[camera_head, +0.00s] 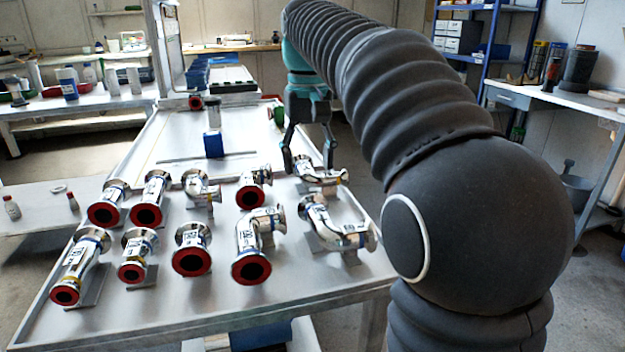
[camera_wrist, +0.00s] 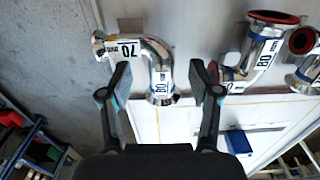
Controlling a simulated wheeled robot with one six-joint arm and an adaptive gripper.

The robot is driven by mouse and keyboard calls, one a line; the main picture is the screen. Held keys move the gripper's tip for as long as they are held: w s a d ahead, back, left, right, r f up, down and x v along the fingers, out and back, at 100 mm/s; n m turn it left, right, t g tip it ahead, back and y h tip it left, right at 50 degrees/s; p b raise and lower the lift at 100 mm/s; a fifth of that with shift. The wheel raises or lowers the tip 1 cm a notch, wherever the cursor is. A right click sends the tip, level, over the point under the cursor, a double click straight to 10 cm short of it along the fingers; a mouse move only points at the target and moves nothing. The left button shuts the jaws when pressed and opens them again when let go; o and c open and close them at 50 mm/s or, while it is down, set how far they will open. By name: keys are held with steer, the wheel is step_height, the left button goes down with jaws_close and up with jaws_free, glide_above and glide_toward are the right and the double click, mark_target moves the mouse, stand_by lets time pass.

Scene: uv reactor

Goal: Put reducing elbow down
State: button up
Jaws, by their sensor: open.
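My gripper (camera_head: 309,168) is open, its fingers pointing down over the far right of the table's pipe fittings. A shiny metal elbow (camera_head: 326,177) lies at the fingertips, low over the table. In the wrist view my open gripper (camera_wrist: 162,72) has a finger on each side of a curved metal elbow (camera_wrist: 150,52) labelled 70, with clear gaps at both sides. The elbow appears to rest on a small grey support. I cannot tell whether any finger touches it. Another elbow (camera_head: 336,232) rests nearer, at the right.
Several red-rimmed fittings stand in rows on the white table (camera_head: 225,305), including an elbow (camera_head: 257,243) and a reducer (camera_head: 192,250). A blue block (camera_head: 213,145) stands farther back. The table's right edge is close to the elbows.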

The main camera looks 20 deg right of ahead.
mark_target(307, 168)
steer(key=shift+w+a+f+b, duration=0.15)
steer(key=shift+f+b, duration=0.15)
steer(key=shift+f, duration=1.55)
jaws_close()
steer(key=shift+r, duration=0.1)
